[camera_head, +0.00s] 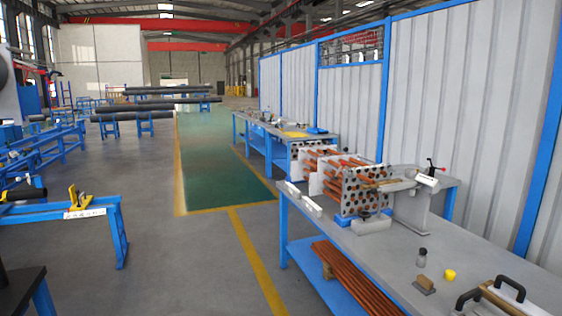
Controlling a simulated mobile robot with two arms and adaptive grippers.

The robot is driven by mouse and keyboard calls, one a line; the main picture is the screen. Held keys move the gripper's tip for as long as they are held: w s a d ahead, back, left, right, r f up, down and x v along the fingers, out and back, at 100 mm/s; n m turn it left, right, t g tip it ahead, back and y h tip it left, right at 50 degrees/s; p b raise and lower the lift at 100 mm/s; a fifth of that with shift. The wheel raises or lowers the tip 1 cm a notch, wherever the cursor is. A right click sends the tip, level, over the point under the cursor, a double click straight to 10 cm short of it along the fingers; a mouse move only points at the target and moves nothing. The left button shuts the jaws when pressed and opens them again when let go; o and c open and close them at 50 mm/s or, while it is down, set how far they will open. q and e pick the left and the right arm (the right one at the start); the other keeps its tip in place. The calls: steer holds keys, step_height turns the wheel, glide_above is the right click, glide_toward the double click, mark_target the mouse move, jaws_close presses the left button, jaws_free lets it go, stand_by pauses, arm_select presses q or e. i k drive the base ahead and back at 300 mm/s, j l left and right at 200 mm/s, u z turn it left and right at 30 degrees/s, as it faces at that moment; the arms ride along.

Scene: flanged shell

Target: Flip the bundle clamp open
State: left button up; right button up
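A tube bundle (335,180) of copper-coloured tubes in perforated plates lies on the grey workbench (455,245). At its right end stands a grey bracket (410,207) with a flat arm (395,184) reaching left across the top of the near plate. A small upright handle with a red tip (431,163) stands at the bracket's top right, beside a white block (426,180). This looks like the bundle clamp, and its arm appears down over the bundle; whether it touches is too small to tell. Neither of my grippers is in view.
The bench holds a small dark-capped bottle (422,257), a yellow item (449,275), a brown block (425,285) and a black-handled part (495,292). Copper rods (350,280) lie on the blue lower shelf. A blue stand (75,212) is at left; the central aisle is clear.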

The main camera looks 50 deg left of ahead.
mark_target(343, 163)
steer(key=u, duration=1.2)
steer(key=z, duration=0.3)
steer(key=i+j+z, duration=0.7)
steer(key=i+j, duration=1)
steer(key=j, duration=0.2)
steer(key=i+j+z, duration=0.1)
steer(key=i+j, duration=0.6)
steer(key=j, duration=0.25)
steer(key=i+j, duration=0.35)
steer(key=j, duration=0.15)
steer(key=l+z, duration=0.05)
